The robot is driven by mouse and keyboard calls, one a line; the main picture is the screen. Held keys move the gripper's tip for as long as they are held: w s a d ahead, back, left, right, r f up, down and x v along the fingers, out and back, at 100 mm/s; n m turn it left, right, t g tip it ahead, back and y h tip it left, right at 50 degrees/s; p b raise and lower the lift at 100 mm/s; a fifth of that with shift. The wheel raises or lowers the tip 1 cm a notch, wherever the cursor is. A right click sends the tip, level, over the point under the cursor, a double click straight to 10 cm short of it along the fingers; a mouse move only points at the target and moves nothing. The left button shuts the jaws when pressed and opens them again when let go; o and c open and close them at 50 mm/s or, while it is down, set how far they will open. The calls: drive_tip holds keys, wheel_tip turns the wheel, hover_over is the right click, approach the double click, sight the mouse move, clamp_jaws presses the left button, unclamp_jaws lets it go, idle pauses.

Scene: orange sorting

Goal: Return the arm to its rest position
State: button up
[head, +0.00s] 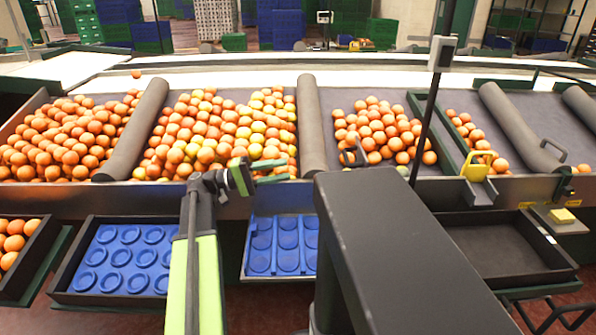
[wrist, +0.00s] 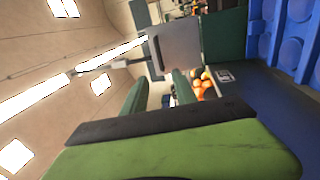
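My gripper (head: 284,171) is near the middle of the head view, at the front edge of the sorting bench, and points right. Its two green fingers are apart with nothing between them. My lime-green and grey arm rises from the bottom of the view, bent at the top. In the wrist view the fingers of my gripper (wrist: 160,82) are also apart and empty. A few oranges (wrist: 203,85) show beyond them. The gripper is in front of the bin of mixed oranges (head: 205,130); whether it touches the bench edge cannot be told.
A blue-lined tray (head: 75,290) stands at lower left, and a blue insert (head: 250,222) lies right of my arm. A dark empty tray (head: 560,265) is at right. Grey rollers (head: 312,120) divide the bins. A thin dark post (head: 428,125) stands right of centre.

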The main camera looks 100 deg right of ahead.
drive_tip(key=shift+w, duration=0.4)
